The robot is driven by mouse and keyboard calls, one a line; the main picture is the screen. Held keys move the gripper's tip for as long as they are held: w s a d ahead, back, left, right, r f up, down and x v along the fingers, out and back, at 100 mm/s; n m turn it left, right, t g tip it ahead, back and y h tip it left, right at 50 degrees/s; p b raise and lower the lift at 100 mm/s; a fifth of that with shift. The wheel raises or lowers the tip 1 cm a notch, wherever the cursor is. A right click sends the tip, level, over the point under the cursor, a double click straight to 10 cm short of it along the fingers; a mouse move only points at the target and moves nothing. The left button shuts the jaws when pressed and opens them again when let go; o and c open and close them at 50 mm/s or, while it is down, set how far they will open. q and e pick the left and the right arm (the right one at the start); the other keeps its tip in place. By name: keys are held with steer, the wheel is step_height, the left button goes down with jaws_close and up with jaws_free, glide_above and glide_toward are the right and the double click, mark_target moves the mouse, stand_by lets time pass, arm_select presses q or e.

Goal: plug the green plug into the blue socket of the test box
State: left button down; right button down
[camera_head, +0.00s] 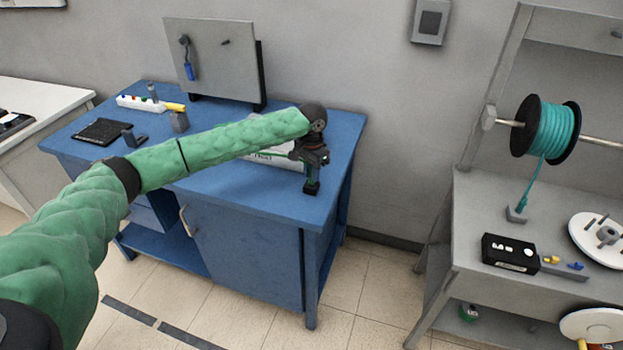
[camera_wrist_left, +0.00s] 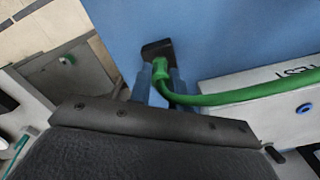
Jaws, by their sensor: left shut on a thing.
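The white test box (camera_head: 275,155) lies on the blue bench, partly hidden behind my left arm. In the left wrist view, its white face (camera_wrist_left: 250,115) shows upside-down lettering, and the blue socket (camera_wrist_left: 305,107) is at the right. My left gripper (camera_head: 312,187) is at the bench's right end, pointing down to the right of the box. It is shut on the green plug (camera_wrist_left: 160,70), which also shows between the fingers (camera_wrist_left: 158,82) in the left wrist view. A green cable (camera_wrist_left: 230,97) runs right from the plug across the box. My right gripper is not in view.
The blue bench (camera_head: 240,200) carries a white power strip (camera_head: 140,103), a dark pad (camera_head: 100,132) and a grey upright panel (camera_head: 215,60). A grey bench (camera_head: 465,225) at right holds a teal cable spool (camera_head: 547,128) and a black box (camera_head: 510,253).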

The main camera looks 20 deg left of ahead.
arm_select(q)
steer(key=shift+r+p, duration=1.2)
steer(key=shift+r, duration=0.1)
stand_by(0.4)
steer(key=shift+r+p, duration=1.75)
steer(key=shift+p, duration=0.2)
